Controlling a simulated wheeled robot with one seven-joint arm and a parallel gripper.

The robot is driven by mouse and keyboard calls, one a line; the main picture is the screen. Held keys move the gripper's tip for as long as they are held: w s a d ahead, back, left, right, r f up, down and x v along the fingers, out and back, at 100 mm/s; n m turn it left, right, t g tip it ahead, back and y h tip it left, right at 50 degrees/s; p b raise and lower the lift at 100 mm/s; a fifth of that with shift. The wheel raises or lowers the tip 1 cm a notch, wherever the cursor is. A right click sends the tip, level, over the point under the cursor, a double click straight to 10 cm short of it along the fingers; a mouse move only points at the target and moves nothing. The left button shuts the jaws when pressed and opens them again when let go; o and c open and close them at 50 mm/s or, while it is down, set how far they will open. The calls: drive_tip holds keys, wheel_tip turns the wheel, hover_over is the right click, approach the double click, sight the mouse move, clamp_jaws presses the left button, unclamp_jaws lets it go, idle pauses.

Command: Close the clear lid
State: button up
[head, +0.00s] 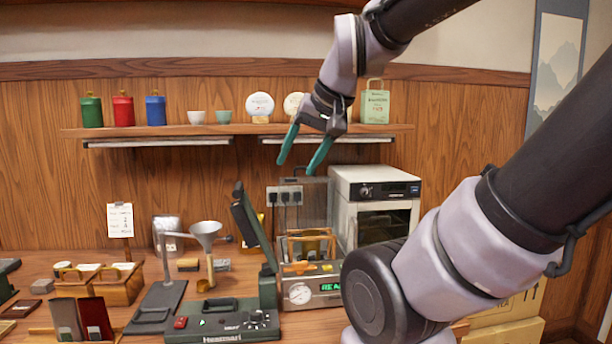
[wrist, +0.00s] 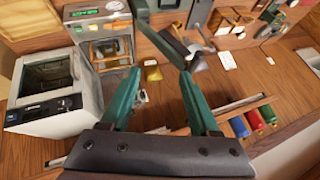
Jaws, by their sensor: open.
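My gripper (head: 298,165) is open and empty, in the air above the lid in the picture. Its teal fingers (wrist: 160,75) are spread in the wrist view and touch nothing that I can see.
A dark green press (head: 222,325) with its upright arm stands left of the grey machine. A white oven (head: 375,210) stands to the right. A wall shelf (head: 235,129) with tins and cups is behind my gripper. A funnel stand (head: 206,235) is farther left.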

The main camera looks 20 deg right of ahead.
drive_tip(key=shift+y, duration=0.3)
drive_tip(key=w, duration=0.1)
drive_tip(key=w+d, duration=0.1)
drive_tip(key=w, duration=0.1)
drive_tip(key=w+d, duration=0.1)
drive_tip(key=w, duration=0.1)
drive_tip(key=shift+r, duration=0.2)
clamp_jaws()
drive_tip(key=shift+w+d+f+n+t+h, duration=0.15)
drive_tip(key=shift+w+d+f+t+h, duration=0.6)
drive_tip(key=shift+w+d, duration=3.05)
drive_tip(key=shift+w+d+f+n+t+h, duration=0.3)
drive_tip(key=shift+w+d+f+h, duration=0.7)
drive_tip(key=shift+w, duration=5.6)
drive_tip(key=shift+w+d+f+n+t+h, duration=0.1)
drive_tip(key=shift+w+d+f+t+h, duration=0.75)
drive_tip(key=shift+w+d, duration=2.9)
drive_tip(key=shift+w+a+f, duration=0.35)
drive_tip(key=shift+w+f, duration=0.2)
drive_tip(key=shift+w, duration=0.6)
drive_tip(key=shift+w+a+f, duration=0.35)
drive_tip(key=shift+w+f, duration=0.15)
drive_tip(key=shift+w, duration=0.7)
drive_tip(key=shift+w+a+f, duration=0.35)
drive_tip(key=shift+w+f, duration=0.2)
drive_tip(key=shift+w, duration=0.6)
